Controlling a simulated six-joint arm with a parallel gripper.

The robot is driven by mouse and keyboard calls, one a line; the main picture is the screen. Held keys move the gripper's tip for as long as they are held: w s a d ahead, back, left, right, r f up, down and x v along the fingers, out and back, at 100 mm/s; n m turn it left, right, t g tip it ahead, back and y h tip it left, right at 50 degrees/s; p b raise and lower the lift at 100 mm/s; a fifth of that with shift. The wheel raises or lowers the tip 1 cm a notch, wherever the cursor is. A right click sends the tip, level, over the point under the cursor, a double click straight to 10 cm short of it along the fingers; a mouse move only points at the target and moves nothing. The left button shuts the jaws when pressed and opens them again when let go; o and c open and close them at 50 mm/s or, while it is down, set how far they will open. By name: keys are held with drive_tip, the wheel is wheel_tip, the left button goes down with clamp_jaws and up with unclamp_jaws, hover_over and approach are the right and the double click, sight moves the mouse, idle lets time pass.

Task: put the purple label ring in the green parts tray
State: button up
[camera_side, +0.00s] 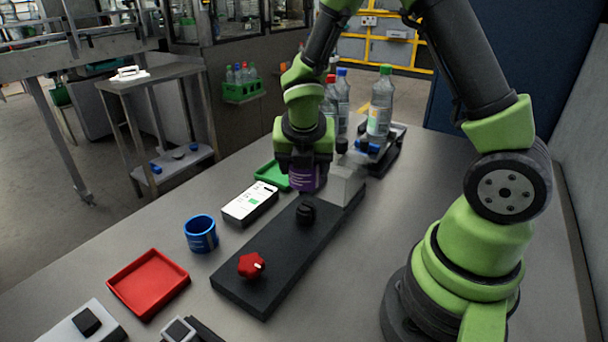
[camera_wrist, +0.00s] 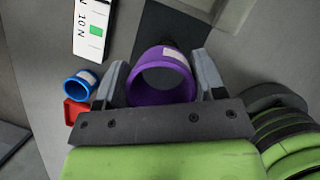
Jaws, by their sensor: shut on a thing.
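The purple label ring (camera_wrist: 163,75) is between the two fingers of my gripper (camera_wrist: 163,84) in the wrist view, with its round opening showing. In the side view my gripper (camera_side: 306,172) is shut on the purple ring (camera_side: 308,178) and holds it up near the far end of the dark base plate. The green parts tray (camera_side: 272,174) lies on the table behind and to the left of my gripper, which partly hides it. I cannot tell whether anything lies in the tray.
A blue ring (camera_side: 201,234), a red tray (camera_side: 149,283) and a white-faced display box (camera_side: 251,204) stand left of the dark plate (camera_side: 283,262). A red knob (camera_side: 251,265) and a black knob (camera_side: 305,212) rise from the plate. Bottles (camera_side: 380,104) stand behind my gripper.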

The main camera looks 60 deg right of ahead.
drive_tip(key=w+a+r+m+g+y, duration=0.1)
drive_tip(key=w+a+m+g+y, duration=0.2)
drive_tip(key=m, duration=1.3)
drive_tip(key=w+a+r+m+g+y, duration=0.1)
drive_tip(key=m+g+y, duration=0.25)
drive_tip(key=m, duration=1.35)
drive_tip(key=w+d+f+m+t+h, duration=0.1)
drive_tip(key=w+d+m+t, duration=0.25)
drive_tip(key=d+m, duration=0.45)
drive_tip(key=w+d+f+m+t+h, duration=0.15)
drive_tip(key=w+d+m, duration=0.3)
drive_tip(key=m, duration=0.75)
drive_tip(key=w+d+f+m+t+h, duration=0.1)
drive_tip(key=w+d+f+m+t, duration=0.25)
drive_tip(key=m, duration=0.65)
drive_tip(key=f, duration=0.2)
drive_tip(key=d+f, duration=0.1)
drive_tip(key=f, duration=0.4)
drive_tip(key=shift+w+d+f, duration=0.25)
drive_tip(key=shift+w+f, duration=0.1)
